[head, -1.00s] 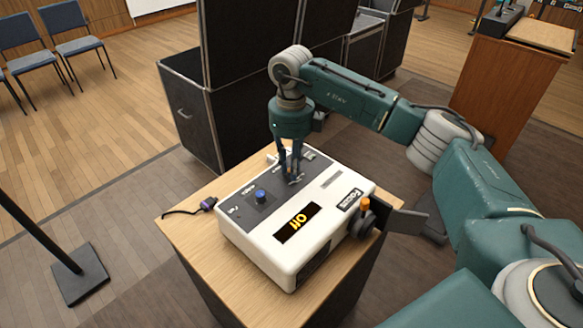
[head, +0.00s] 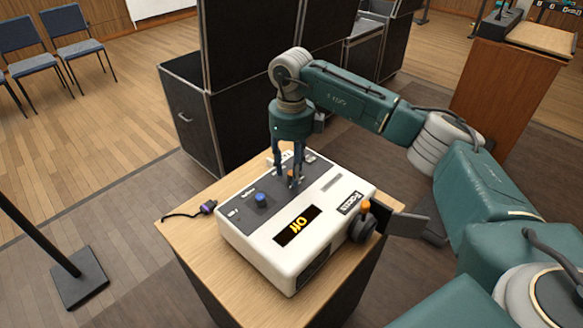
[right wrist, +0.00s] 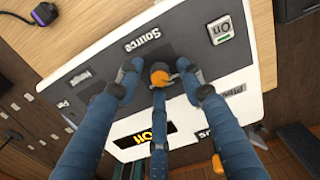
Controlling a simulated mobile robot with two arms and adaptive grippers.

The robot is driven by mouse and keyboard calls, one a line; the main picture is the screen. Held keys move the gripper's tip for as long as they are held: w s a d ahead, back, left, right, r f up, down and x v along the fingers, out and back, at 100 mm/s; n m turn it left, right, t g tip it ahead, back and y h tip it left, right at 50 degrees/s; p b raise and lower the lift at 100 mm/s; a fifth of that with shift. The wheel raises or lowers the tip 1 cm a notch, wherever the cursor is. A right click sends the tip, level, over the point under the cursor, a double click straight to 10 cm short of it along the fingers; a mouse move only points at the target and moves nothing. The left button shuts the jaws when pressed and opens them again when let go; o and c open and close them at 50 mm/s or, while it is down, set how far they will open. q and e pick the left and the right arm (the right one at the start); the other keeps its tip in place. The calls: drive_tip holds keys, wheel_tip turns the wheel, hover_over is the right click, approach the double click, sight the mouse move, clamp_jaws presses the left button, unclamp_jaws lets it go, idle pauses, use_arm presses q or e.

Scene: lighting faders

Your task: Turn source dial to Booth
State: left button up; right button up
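The source dial (right wrist: 160,73) is a small dark knob with an orange top, beside the upside-down "Source" label in the right wrist view. In the head view only a bit of orange (head: 291,179) shows between the fingers. My right gripper (head: 287,180) points down over it, and its three blue fingers stand around the dial with small gaps. Contact with the dial is not clear. The white console (head: 255,248) has a display (head: 297,226) reading "Off" in yellow. No "Booth" marking is legible. My left gripper is out of view.
The console sits on a wooden stand (head: 190,238). A purple-ended cable (head: 208,208) lies left. Black cases (head: 185,115) stand behind.

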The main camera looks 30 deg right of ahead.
drive_tip(key=shift+r, duration=0.1)
wheel_tip(320, 180, up, 12)
idle(0.4)
idle(0.4)
